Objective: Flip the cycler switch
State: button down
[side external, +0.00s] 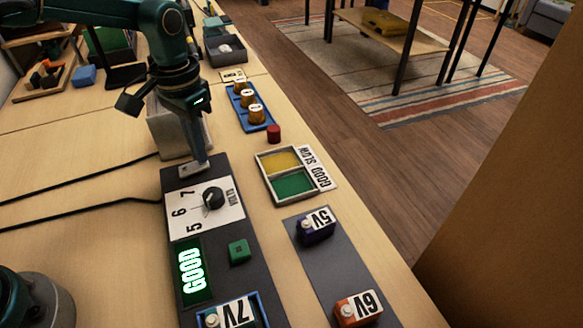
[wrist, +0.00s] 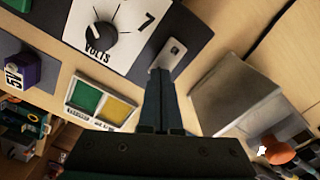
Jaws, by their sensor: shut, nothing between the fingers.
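The dark cycler panel (side external: 217,239) lies on the bench. Its switch, a small light metal plate with a dark slot (side external: 190,169), sits at the panel's far end, beyond the VOLTS dial (side external: 213,198). The switch also shows in the wrist view (wrist: 171,54), partly covered by my fingertips. My gripper (side external: 202,157) is shut and empty, pointing down with its tips at the switch. Whether the tips touch it I cannot tell. A lit green GOOD display (side external: 190,271) and a green button (side external: 239,251) are on the near half of the panel.
A 7V block (side external: 230,314) sits at the panel's near end. To the right are a yellow and green sorting tray (side external: 285,202), a red cap (side external: 273,133), and 5V (side external: 316,226) and 6V (side external: 357,310) blocks. A grey box (side external: 165,135) stands close behind my gripper.

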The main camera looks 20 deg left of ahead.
jog(key=shift+f, duration=0.45)
jog(key=shift+r, duration=3.55)
notch_tip(320, 180, up, 7)
jog(key=t, duration=0.2)
send_over(191, 168)
jog(key=s+a+r+n+t, duration=0.1)
jog(key=s+r+t, duration=0.1)
jog(key=s+r, duration=0.35)
jog(key=s+a+f+n+t, duration=0.1)
jog(key=s+f+n, duration=0.1)
jog(key=s+f, duration=0.6)
jog(key=s, duration=0.3)
jog(key=shift+s+a+t, duration=0.25)
jog(key=shift+s+t, duration=0.05)
jog(key=shift+s, duration=0.1)
